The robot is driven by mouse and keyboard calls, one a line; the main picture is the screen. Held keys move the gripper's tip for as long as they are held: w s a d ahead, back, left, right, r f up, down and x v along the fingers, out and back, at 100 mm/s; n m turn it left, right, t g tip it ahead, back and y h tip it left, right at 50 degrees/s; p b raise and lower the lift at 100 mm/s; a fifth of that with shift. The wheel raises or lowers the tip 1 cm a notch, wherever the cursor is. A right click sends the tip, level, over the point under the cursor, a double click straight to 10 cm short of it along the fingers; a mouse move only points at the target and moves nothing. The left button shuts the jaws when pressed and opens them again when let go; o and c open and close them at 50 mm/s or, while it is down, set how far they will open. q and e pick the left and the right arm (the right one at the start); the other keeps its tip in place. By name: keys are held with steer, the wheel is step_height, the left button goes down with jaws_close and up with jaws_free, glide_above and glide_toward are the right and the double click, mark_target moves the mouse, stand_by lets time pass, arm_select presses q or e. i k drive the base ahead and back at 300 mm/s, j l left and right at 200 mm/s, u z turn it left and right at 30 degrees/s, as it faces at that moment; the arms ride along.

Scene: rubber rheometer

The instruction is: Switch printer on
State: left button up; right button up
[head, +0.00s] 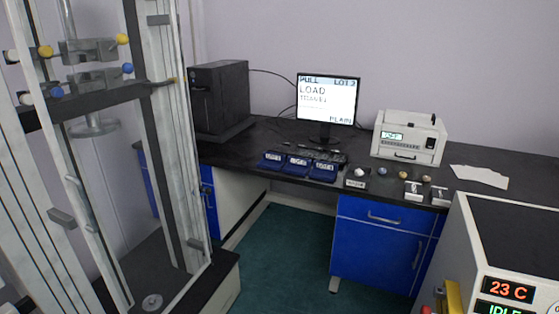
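The printer is most likely the white box-shaped device (408,138) on the right part of the dark desk, near the back wall. It has a small lit greenish display on its front left, a dark slot or button row below it, and a small dark part on top at the right. Neither of my grippers shows in the head view.
The dark desk (265,140) holds a computer tower (220,98), a lit monitor (327,101), blue trays (297,165), several small samples and white papers (479,177). A tall test frame (185,150) stands left, a machine reading 23 C (500,240) front right. Green floor (285,245) is clear.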

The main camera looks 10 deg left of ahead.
mark_target(431, 142)
steer(key=i+l+z, duration=0.1)
steer(key=i, duration=0.35)
steer(key=i+l+z, duration=0.15)
steer(key=i, duration=0.25)
steer(key=i+l+z, duration=0.1)
steer(key=i, duration=0.35)
steer(key=l, duration=0.1)
